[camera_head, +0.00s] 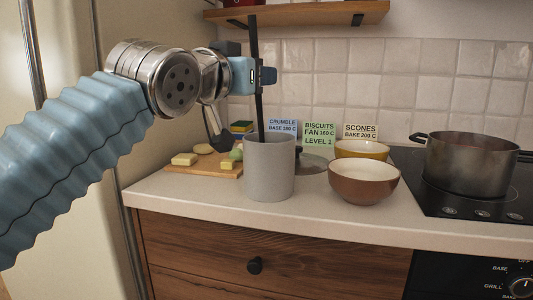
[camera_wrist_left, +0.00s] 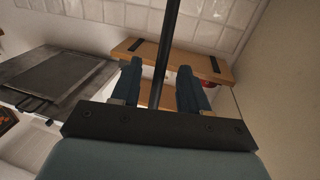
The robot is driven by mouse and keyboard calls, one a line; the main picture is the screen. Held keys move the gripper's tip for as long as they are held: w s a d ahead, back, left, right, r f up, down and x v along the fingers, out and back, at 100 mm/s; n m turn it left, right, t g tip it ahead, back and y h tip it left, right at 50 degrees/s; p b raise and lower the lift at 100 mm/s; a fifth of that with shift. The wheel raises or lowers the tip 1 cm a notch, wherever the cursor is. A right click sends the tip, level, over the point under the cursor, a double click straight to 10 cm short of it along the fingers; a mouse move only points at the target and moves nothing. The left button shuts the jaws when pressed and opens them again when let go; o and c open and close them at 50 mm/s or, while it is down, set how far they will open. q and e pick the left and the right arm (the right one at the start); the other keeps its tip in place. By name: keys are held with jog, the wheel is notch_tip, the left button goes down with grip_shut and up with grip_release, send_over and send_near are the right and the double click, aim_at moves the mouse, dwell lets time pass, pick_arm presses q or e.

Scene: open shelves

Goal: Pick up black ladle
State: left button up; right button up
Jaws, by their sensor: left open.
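The black ladle (camera_head: 254,36) stands in a tall grey container (camera_head: 269,170) on the counter, its long dark handle rising above the rim. The ladle's lower end is hidden inside the container. My left gripper (camera_head: 268,76) is at the upper handle, well above the rim. In the left wrist view the handle (camera_wrist_left: 173,40) passes between the two blue fingers of my left gripper (camera_wrist_left: 160,72), with a gap to each side. The fingers are open. My right gripper is not in view.
A brown bowl (camera_head: 363,189) and a yellow bowl (camera_head: 362,149) stand right of the container. A pot (camera_head: 470,165) sits on the black hob. A cutting board (camera_head: 205,171) with food lies to the left. A wooden shelf (camera_head: 297,14) hangs above. Recipe cards stand behind.

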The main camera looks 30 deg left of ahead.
aim_at(262, 111)
pick_arm(q)
jog(key=shift+w, duration=1.5)
grip_shut()
